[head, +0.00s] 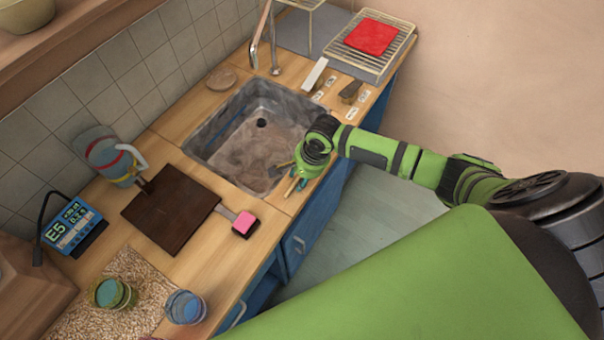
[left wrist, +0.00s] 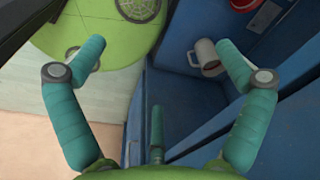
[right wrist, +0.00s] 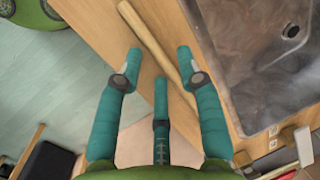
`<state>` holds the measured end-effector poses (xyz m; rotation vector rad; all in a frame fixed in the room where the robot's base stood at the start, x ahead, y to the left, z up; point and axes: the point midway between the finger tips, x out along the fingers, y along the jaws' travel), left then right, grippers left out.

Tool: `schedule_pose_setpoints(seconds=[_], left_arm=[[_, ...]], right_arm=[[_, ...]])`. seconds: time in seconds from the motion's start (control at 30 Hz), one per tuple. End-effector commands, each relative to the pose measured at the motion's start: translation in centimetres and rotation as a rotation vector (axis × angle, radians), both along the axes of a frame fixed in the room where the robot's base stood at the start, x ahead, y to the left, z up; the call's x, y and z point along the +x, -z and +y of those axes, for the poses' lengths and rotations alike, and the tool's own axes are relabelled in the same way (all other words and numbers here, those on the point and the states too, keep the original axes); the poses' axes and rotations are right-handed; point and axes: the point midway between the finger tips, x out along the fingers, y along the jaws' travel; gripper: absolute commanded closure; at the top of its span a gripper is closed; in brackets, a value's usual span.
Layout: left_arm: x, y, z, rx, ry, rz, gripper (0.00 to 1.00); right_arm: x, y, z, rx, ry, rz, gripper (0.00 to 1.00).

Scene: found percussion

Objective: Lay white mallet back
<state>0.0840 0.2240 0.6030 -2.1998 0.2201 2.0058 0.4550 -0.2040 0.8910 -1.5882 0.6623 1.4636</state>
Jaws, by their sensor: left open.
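A pale wooden stick (right wrist: 152,38) lies along the counter strip at the sink's front edge. Its far end is hidden behind a finger, so I cannot tell whether it is the white mallet's handle. My right gripper (right wrist: 160,55) is open above the stick, which runs between its fingertips with gaps beside it. In the head view this gripper (head: 293,181) points down at the sink's front corner. A white block (head: 314,73) lies beyond the sink near small labels; I cannot tell if it is a mallet head. My left gripper (left wrist: 160,47) is open and empty.
The sink (head: 220,152) is beside the right gripper. A dark board (head: 172,212), a pink-faced block on a handle (head: 244,223), a jug (head: 108,155) and two cups stand nearer. A rack (head: 370,65) is at the back. A white mug (left wrist: 203,57) is near the left gripper.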

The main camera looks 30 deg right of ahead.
Motion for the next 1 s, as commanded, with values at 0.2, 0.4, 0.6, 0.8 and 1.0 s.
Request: schedule_pose_setpoints(seconds=[0.2, 0.4, 0.6, 0.8, 1.0], left_arm=[[0.0, 0.0, 0.0, -0.001, 0.001, 0.0, 0.0], [-0.2, 0.0, 0.0, -0.001, 0.0, 0.002, 0.0], [-0.1, 0.0, 0.0, -0.001, 0.0, 0.0, 0.0], [0.0, 0.0, 0.0, -0.001, 0.0, 0.0, 0.0], [0.0, 0.0, -0.1, -0.001, 0.0, -0.001, 0.0]], right_arm=[[-0.1, 0.2, -0.3, -0.008, 0.002, 0.003, 0.56], [-0.1, -0.2, -0.4, -0.008, 0.002, 0.001, 0.56], [-0.5, -2.9, -0.9, -0.008, 0.001, -0.002, 0.56], [-1.2, -7.2, -1.5, -0.007, 0.001, -0.003, 0.56], [-1.8, -10.4, -1.9, -0.006, 0.001, 0.0, 0.56]])
